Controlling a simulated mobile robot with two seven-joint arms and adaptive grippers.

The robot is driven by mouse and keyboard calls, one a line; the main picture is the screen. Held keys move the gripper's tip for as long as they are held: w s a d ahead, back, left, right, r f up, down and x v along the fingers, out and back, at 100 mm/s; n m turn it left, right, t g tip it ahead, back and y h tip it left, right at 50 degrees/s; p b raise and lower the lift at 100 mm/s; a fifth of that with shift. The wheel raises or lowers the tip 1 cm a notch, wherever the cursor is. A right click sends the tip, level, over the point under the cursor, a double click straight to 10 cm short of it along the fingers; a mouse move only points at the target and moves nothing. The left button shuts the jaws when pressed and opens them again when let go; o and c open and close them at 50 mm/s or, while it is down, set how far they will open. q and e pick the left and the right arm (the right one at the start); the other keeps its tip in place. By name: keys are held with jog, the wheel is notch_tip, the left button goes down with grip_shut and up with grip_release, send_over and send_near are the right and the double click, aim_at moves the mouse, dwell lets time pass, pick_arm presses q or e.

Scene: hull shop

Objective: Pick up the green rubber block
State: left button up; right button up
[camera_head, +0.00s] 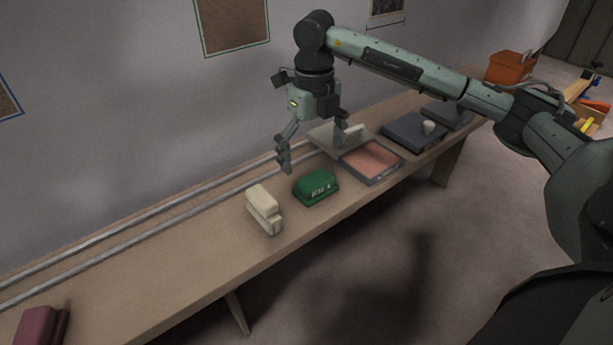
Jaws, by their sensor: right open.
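The green rubber block (316,187) lies on the long wooden bench, with pale lettering on its near side. My right gripper (315,152) hangs above and just behind the block, pointing down. Its two fingers are spread wide apart and hold nothing. It looks apart from the block, though the exact height of the gap is hard to tell. My left gripper is not in the picture.
A cream block (263,208) stands close left of the green one. A tray with a pinkish inside (371,160) lies close right. Dark trays (412,130) lie farther along. A maroon block (42,327) lies at lower left. Metal rails (150,213) run along the wall; the bench between is clear.

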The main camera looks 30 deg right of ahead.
aim_at(316, 179)
jog(key=f, duration=0.7)
jog(key=shift+s+d, duration=0.15)
jog(key=shift+d, duration=0.1)
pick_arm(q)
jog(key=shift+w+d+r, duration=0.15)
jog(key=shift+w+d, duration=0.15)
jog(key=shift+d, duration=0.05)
pick_arm(e)
jog(key=shift+c, duration=0.6)
jog(key=shift+s, duration=0.1)
jog(key=c, duration=1.3)
jog(key=shift+c, duration=0.2)
